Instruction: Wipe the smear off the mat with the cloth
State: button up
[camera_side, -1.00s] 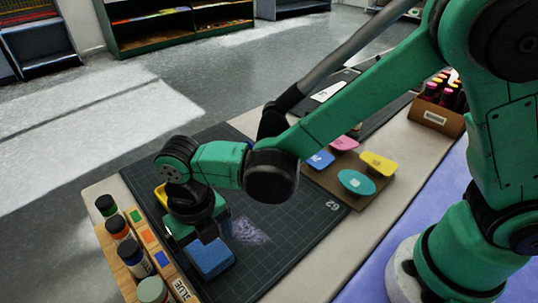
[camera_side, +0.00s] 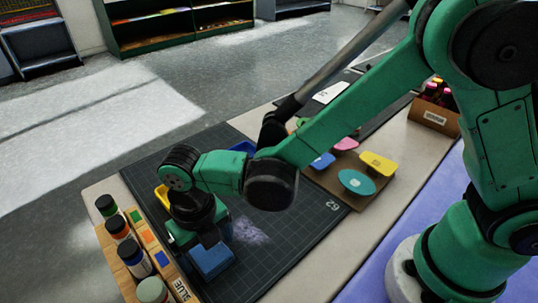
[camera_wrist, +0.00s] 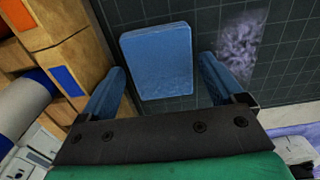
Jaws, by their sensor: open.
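The blue cloth (camera_side: 212,262), a folded pad, lies on the dark gridded mat (camera_side: 300,222) near its front left. It also shows in the wrist view (camera_wrist: 158,62). My gripper (camera_side: 208,243) is open just over the cloth. In the wrist view my two fingers (camera_wrist: 166,80) stand to either side of the cloth's near part, with gaps between. The pale purple smear (camera_side: 250,232) is on the mat, right of the cloth; in the wrist view it lies beyond the right finger (camera_wrist: 240,38).
A wooden rack of paint bottles (camera_side: 130,262) stands close on the left. A yellow item (camera_side: 161,195) and a blue item (camera_side: 243,146) are partly hidden behind my arm. A brown board with coloured pieces (camera_side: 345,199) lies right of the mat. A bottle box (camera_side: 435,116) stands farther right.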

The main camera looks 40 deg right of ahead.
jog(key=c, duration=0.9)
jog(key=shift+r, duration=2.5)
jog(key=o, duration=0.5)
jog(key=c, duration=0.6)
jog(key=d+m, duration=0.5)
jog(key=shift+s+f, duration=0.1)
jog(key=shift+s, duration=0.3)
jog(key=shift+d+f+m, duration=0.1)
jog(key=shift+f+m, duration=0.15)
jog(key=shift+m, duration=0.15)
jog(key=shift+f, duration=1.75)
